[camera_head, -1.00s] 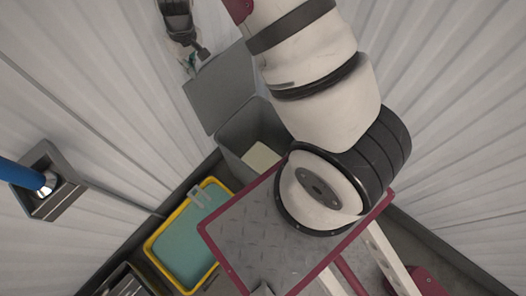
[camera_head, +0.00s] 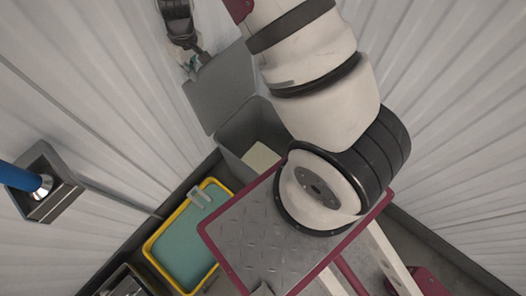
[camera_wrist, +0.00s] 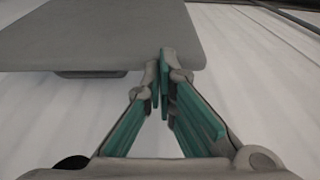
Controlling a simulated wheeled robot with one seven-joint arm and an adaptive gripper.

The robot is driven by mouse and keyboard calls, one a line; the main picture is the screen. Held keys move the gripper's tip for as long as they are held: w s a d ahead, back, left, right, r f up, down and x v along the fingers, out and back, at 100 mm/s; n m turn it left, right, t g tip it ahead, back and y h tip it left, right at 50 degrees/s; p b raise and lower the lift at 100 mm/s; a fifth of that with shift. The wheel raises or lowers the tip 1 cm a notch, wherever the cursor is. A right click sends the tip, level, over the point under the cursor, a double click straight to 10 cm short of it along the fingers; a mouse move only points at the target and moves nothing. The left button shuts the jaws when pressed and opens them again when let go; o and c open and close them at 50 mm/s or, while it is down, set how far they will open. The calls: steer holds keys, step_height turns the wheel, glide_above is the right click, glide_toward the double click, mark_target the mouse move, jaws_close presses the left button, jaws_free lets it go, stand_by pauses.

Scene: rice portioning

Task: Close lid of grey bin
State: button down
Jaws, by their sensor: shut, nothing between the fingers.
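The grey bin (camera_head: 232,133) stands open against the wall in the head view. Its lid (camera_head: 221,86) is raised and tilted back from the opening. A pale block-like item (camera_head: 261,156) shows inside the bin. My gripper (camera_head: 193,62) is at the far upper left, beside the upper left edge of the lid. In the wrist view the lid (camera_wrist: 100,32) fills the upper left, and my gripper (camera_wrist: 163,60) is shut and empty, its tips overlapping the lid's lower right corner. I cannot tell whether they touch it.
A yellow-rimmed teal tray (camera_head: 149,243) lies on the floor left of the bin. A grey wall holder (camera_head: 42,208) with a blue-handled tool (camera_head: 18,174) is at the left. Ribbed white walls (camera_head: 90,70) stand close on both sides.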

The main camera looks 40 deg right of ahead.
steer(key=shift+s+d, duration=0.2)
steer(key=shift+s, duration=0.75)
steer(key=shift+f, duration=0.1)
steer(key=shift+s+d+f, duration=0.1)
steer(key=shift+s+d, duration=0.05)
steer(key=shift+s, duration=0.4)
steer(key=shift+s+d+f, duration=0.1)
steer(key=shift+s, duration=0.55)
